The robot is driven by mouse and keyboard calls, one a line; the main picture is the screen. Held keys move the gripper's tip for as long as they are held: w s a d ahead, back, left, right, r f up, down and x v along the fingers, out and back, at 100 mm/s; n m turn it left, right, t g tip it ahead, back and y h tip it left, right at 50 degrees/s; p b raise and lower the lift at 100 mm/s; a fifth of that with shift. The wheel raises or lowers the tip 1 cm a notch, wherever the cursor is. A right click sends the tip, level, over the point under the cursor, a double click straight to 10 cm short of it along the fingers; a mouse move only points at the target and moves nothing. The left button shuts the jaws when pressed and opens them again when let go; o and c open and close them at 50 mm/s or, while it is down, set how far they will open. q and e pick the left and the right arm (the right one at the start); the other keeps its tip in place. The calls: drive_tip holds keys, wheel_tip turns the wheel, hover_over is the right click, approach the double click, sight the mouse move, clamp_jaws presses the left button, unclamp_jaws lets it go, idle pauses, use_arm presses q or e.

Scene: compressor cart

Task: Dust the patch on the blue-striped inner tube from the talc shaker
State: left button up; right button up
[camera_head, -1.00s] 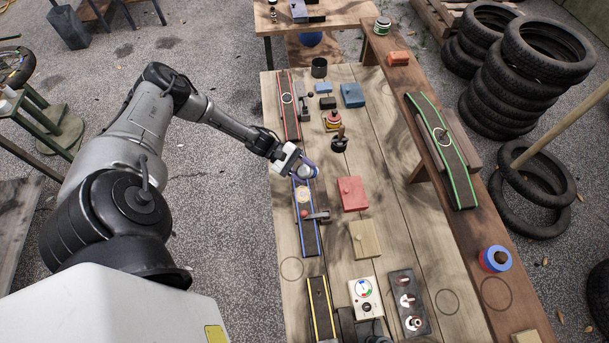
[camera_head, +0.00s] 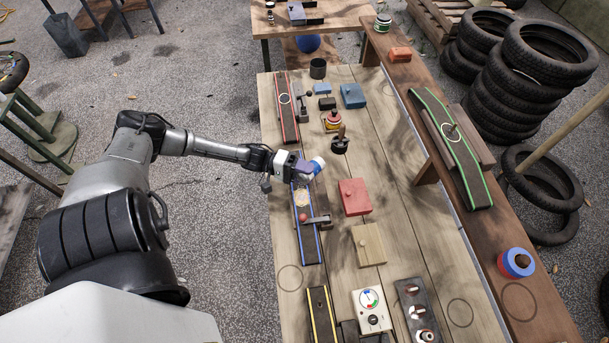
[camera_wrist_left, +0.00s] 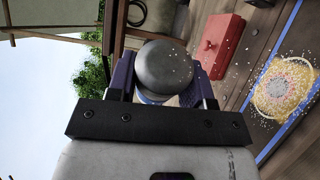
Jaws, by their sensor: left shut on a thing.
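The blue-striped inner tube (camera_head: 309,242) lies flat on the wooden bench, with a pale round patch (camera_head: 302,197) on it. In the left wrist view the patch (camera_wrist_left: 283,90) is yellowish with a greyish middle, and pale specks lie on and around it. My left gripper (camera_head: 303,168) is shut on the talc shaker (camera_head: 318,164), above the tube's far end. The shaker is tilted over, its white-and-blue end pointing right. In the left wrist view the shaker's rounded grey end (camera_wrist_left: 163,68) sits between the fingers. My right gripper is not in view.
A red-knobbed clamp (camera_head: 314,219) crosses the tube just nearer than the patch. A red box (camera_head: 354,196) and a tan wooden box (camera_head: 369,244) stand to the right. Red-striped (camera_head: 286,107) and yellow-striped (camera_head: 321,315) tubes lie beyond and nearer.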

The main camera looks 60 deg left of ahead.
use_arm(q)
drive_tip(key=m+b, duration=0.1)
drive_tip(key=f+m+h+b, duration=0.1)
drive_tip(key=m+b, duration=0.1)
drive_tip(key=m, duration=0.1)
drive_tip(key=shift+w+f+t, duration=0.15)
drive_tip(key=shift+f+t, duration=0.15)
drive_tip(key=shift+t, duration=0.1)
drive_tip(key=shift+f+b, duration=0.15)
drive_tip(key=shift+b, duration=0.35)
drive_tip(key=shift+a+f+b, duration=0.1)
drive_tip(key=shift+f+b, duration=0.6)
drive_tip(key=shift+f, duration=0.3)
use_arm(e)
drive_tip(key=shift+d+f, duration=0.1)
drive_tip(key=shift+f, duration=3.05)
use_arm(q)
drive_tip(key=shift+r, duration=0.1)
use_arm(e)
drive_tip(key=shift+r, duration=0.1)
use_arm(q)
drive_tip(key=shift+r+p, duration=1.05)
drive_tip(key=shift+p, duration=0.15)
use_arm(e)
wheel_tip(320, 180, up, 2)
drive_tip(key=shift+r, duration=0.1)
use_arm(q)
drive_tip(key=shift+f, duration=0.1)
